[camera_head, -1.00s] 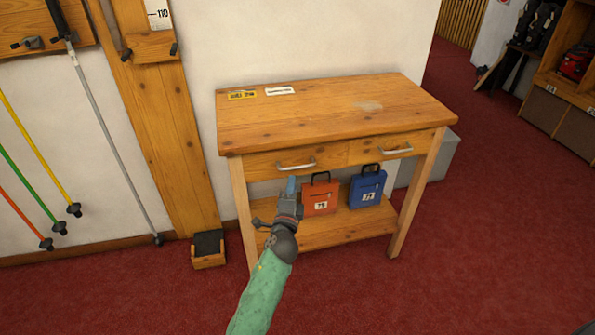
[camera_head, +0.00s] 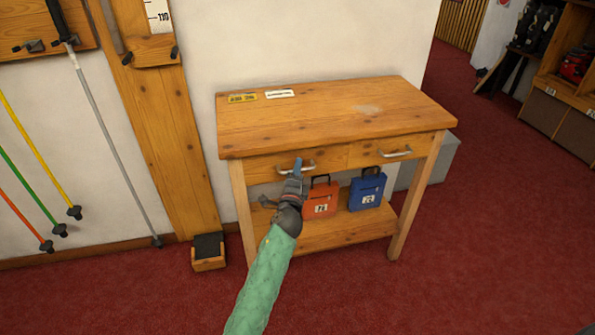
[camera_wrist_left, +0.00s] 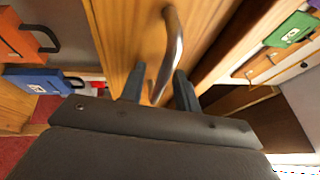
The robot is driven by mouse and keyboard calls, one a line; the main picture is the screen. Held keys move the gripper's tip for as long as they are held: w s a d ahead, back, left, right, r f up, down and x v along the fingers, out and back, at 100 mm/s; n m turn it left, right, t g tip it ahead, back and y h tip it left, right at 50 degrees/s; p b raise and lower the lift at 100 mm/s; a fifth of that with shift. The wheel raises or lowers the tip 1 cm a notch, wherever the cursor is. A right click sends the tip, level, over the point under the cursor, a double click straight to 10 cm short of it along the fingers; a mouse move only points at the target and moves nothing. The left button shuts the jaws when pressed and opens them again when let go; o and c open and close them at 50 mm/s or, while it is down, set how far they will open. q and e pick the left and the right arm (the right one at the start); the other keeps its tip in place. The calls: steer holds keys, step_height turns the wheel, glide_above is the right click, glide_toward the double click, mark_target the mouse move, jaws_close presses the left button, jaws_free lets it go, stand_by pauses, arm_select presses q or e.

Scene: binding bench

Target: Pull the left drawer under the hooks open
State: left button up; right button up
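The wooden table has a left drawer (camera_head: 262,169) with a metal handle (camera_head: 312,168); the drawer front looks flush and closed. In the left wrist view, the handle (camera_wrist_left: 172,45) runs between the two parted fingers of my left gripper (camera_wrist_left: 158,88), in front of the wooden drawer front (camera_wrist_left: 130,35). The fingers look open, with a gap beside the bar. My right gripper is in neither view. The hooks are not clearly seen above the table.
The right drawer (camera_head: 375,150) beside it is closed. An orange case (camera_head: 320,199) and a blue case (camera_head: 367,189) stand on the lower shelf (camera_head: 335,232), just right of my left gripper. Red carpet in front of the table is clear. A small wooden box (camera_head: 208,261) sits left.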

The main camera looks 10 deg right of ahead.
arm_select(q)
steer(key=shift+c, duration=0.2)
jaws_close()
